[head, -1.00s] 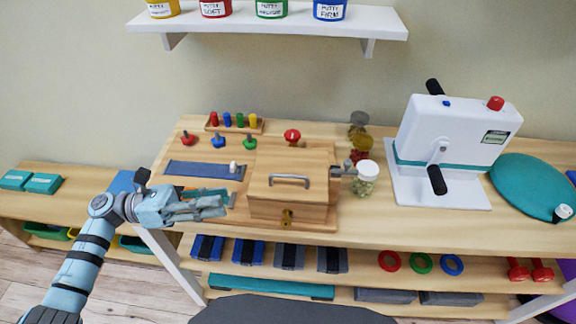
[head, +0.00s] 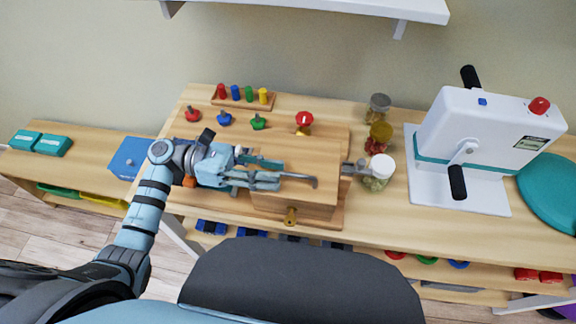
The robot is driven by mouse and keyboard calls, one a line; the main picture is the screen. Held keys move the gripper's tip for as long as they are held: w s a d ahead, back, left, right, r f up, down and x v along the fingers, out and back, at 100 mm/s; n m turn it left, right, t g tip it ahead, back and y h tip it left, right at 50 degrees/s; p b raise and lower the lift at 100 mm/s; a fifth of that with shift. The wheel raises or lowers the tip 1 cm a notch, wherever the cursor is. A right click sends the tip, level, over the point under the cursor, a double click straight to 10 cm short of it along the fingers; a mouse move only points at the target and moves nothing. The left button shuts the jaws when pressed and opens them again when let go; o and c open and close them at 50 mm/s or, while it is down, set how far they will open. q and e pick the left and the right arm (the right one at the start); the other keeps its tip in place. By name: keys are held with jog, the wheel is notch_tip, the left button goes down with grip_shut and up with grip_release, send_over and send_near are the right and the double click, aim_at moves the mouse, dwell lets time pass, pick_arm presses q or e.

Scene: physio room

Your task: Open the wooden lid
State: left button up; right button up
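The wooden lid (head: 300,152) is the top of a wooden box on the work board, and it lies flat and closed. Its grey bar handle (head: 305,179) is partly hidden by my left gripper (head: 276,175). My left gripper reaches over the lid from the left, its fingers apart at the handle's left end. I cannot tell whether they touch the handle. My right gripper is not in view.
A white-capped jar (head: 379,172) and other jars stand right of the box, near a metal fitting on its side. A white machine (head: 480,140) stands farther right. Coloured knobs and a peg rack (head: 242,98) are behind my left gripper. A shelf (head: 330,10) hangs above.

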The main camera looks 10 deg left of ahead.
aim_at(288, 173)
pick_arm(q)
jog(key=d, duration=0.3)
jog(key=shift+w, duration=0.1)
jog(key=shift+d+p, duration=0.3)
jog(key=shift+d, duration=0.2)
jog(key=shift+c, duration=0.4)
grip_shut()
